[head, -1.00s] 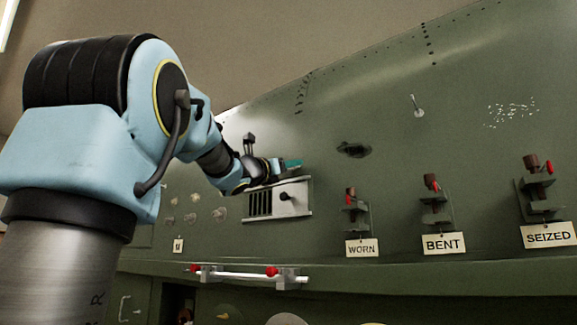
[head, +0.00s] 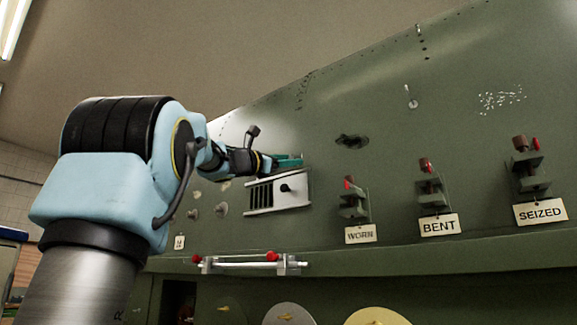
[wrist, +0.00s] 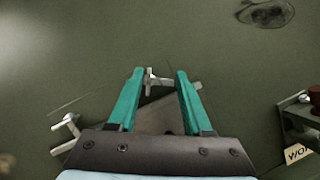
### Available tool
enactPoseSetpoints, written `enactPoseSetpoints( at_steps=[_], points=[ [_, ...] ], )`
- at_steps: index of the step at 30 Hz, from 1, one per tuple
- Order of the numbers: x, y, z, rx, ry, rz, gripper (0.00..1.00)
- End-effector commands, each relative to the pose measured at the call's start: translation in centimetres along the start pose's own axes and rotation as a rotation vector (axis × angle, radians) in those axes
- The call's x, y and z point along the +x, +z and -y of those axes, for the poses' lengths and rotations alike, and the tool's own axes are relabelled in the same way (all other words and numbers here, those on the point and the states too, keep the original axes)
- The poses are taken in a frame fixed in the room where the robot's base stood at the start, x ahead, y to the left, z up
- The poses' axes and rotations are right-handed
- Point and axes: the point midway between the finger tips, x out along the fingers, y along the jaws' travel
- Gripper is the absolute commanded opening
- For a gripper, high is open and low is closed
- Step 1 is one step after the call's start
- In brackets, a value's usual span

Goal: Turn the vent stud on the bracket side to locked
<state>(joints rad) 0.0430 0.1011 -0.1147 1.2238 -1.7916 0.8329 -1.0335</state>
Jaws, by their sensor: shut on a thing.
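The vent (head: 262,197) is a pale slatted panel with a dark knob on the green fuselage skin. In the head view my gripper (head: 291,161) is at its upper edge, with teal fingers pointing right. In the wrist view my gripper (wrist: 160,74) is shut on a small metal stud (wrist: 152,82) with a crossbar, on the side towards the brackets. The right finger hides part of that bar. A second metal stud (wrist: 68,124) stands clear at lower left. The grey vent panel (wrist: 158,115) shows partly between and behind the fingers. I cannot read a lock mark.
Brackets tagged WORN (head: 361,235), BENT (head: 439,225) and SEIZED (head: 541,211) jut out at the right. A dark hole (head: 352,141) is in the skin right of my gripper. A rail with red knobs (head: 245,262) runs below the vent.

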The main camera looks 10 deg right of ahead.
Motion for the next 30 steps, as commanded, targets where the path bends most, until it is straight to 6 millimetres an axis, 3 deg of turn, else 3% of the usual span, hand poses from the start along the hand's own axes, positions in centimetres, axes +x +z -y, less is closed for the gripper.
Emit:
enactPoseSetpoints(
  at_steps=[9, 23, 24, 30],
  points=[
    [-0.06, -0.27, 0.00, 0.102, -0.043, -0.001, 0.00],
    [-0.05, -0.21, 0.01, 0.117, -0.050, 0.000, 0.00],
    [-0.05, -0.21, 0.01, 0.117, -0.050, 0.000, 0.51],
    [-0.05, -0.19, 0.00, 0.117, -0.050, 0.000, 0.73]
  ],
)
